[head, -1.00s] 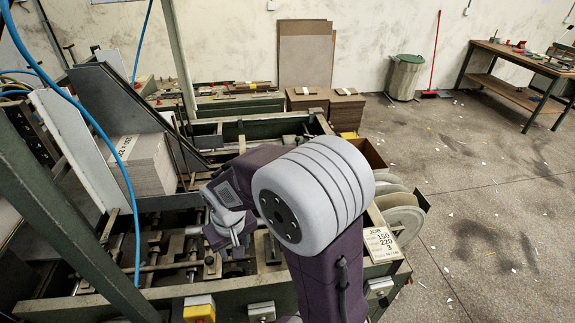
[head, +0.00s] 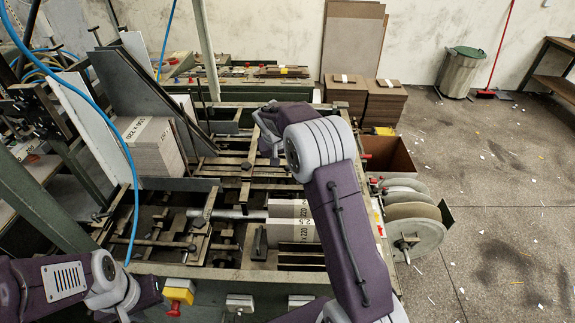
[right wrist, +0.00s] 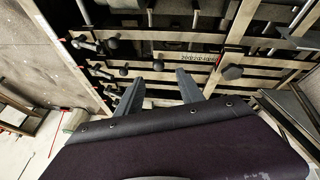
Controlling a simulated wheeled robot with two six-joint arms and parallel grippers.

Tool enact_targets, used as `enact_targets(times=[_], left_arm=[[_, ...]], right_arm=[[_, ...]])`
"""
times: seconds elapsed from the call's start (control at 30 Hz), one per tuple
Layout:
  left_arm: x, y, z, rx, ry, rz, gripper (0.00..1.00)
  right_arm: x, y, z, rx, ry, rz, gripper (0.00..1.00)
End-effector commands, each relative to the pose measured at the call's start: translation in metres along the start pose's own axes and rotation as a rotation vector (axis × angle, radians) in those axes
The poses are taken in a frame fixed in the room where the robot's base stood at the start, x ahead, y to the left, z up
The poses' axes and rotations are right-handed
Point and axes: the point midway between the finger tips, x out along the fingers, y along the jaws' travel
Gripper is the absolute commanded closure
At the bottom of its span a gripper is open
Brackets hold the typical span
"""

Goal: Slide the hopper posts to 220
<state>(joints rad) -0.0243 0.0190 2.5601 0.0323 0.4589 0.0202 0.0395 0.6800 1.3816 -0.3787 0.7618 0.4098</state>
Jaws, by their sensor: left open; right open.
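In the right wrist view my right gripper (right wrist: 158,80) is open and empty, its two fingers apart above pale crossbars of the feeder (right wrist: 150,38). A printed scale (right wrist: 201,57) with a red mark lies ahead of the fingers; its figures are too small to read surely. A dark round knob (right wrist: 232,72) is right of it, with another dark knob (right wrist: 158,65) between the fingertips. I cannot tell surely which parts are the hopper posts. In the head view my right arm hides its own fingertips. My left gripper (head: 150,292) is low at the left; its fingers do not show clearly.
A board stack (head: 155,150) stands at the left against a dark slanted plate (head: 150,90). Boards marked 220 (head: 290,220) lie beside my right forearm. A blue hose (head: 130,170) hangs at the left.

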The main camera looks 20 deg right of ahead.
Motion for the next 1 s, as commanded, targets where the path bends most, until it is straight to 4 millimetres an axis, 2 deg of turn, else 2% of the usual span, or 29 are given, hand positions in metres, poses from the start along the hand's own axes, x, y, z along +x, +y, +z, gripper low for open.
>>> enact_targets(times=[0.2, 0.33, 0.47, 0.67, 0.7, 0.8, 0.87, 1.0], left_arm=[[-0.017, 0.001, -0.002, 0.000, 0.000, 0.000, 0.56], [-0.022, 0.001, -0.002, 0.000, 0.000, 0.000, 0.56], [-0.024, 0.001, -0.003, 0.000, 0.000, 0.000, 0.56], [-0.023, 0.001, -0.002, 0.000, 0.000, 0.000, 0.56], [-0.023, 0.001, -0.002, 0.000, 0.000, 0.000, 0.56], [-0.023, 0.001, -0.003, 0.000, 0.000, 0.000, 0.56], [-0.023, 0.001, -0.003, 0.000, 0.000, 0.000, 0.56], [-0.023, 0.001, -0.003, 0.000, 0.000, 0.000, 0.56]], right_arm=[[0.044, 0.001, 0.000, -0.001, -0.005, 0.000, 0.55], [0.064, 0.000, 0.000, 0.000, -0.002, -0.001, 0.55], [0.073, 0.000, 0.000, -0.001, -0.001, -0.001, 0.55], [0.074, 0.000, 0.000, -0.001, 0.001, -0.001, 0.55], [0.074, 0.000, 0.000, -0.001, 0.000, -0.001, 0.58], [0.074, 0.000, 0.000, 0.000, 0.000, -0.001, 0.86], [0.074, 0.000, 0.000, 0.000, 0.000, -0.001, 1.00], [0.074, 0.000, 0.000, 0.000, 0.000, -0.001, 1.00]])
